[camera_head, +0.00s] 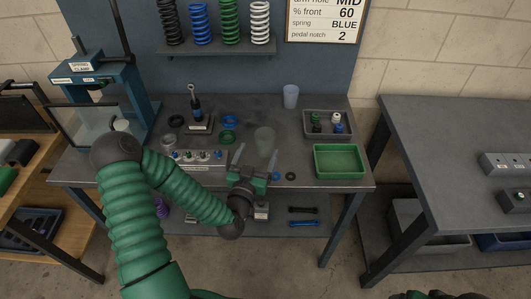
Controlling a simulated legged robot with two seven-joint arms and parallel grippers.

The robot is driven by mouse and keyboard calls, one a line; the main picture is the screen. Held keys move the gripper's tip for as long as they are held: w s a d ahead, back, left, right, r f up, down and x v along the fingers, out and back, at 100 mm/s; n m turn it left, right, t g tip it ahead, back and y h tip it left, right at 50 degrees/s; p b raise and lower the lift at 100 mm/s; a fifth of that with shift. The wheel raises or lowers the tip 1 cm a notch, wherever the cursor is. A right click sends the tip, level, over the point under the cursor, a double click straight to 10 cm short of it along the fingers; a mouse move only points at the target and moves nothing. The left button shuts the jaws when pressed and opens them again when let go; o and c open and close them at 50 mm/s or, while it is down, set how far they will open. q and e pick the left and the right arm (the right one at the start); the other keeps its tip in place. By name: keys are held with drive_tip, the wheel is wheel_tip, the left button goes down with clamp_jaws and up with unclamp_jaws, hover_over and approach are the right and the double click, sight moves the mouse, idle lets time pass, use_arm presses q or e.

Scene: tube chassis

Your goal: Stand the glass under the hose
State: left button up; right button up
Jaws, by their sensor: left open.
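A second pale translucent cup (290,95) stands at the back edge of the bench. My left gripper (257,153) is open, its two pale fingers pointing away over the bench. Nothing shows held. Part of my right gripper (430,295) shows at the bottom edge, its fingers not clear. I cannot make out a hose.
A green tray (339,175) and a grey tray with small knobs (309,124) are on the right of the bench. A spring clamp (98,80) stands left.

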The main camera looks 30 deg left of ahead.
sight(262, 144)
use_arm(q)
drive_tip(key=x, duration=0.6)
drive_tip(key=shift+w+a+f, duration=0.1)
drive_tip(key=shift+w, duration=0.1)
drive_tip(key=shift+a, duration=0.2)
drive_tip(key=shift+d, duration=0.2)
drive_tip(key=shift+c, duration=0.5)
drive_tip(key=shift+d, duration=0.3)
drive_tip(key=c, duration=0.5)
drive_tip(key=shift+a, duration=0.25)
drive_tip(key=c, duration=0.9)
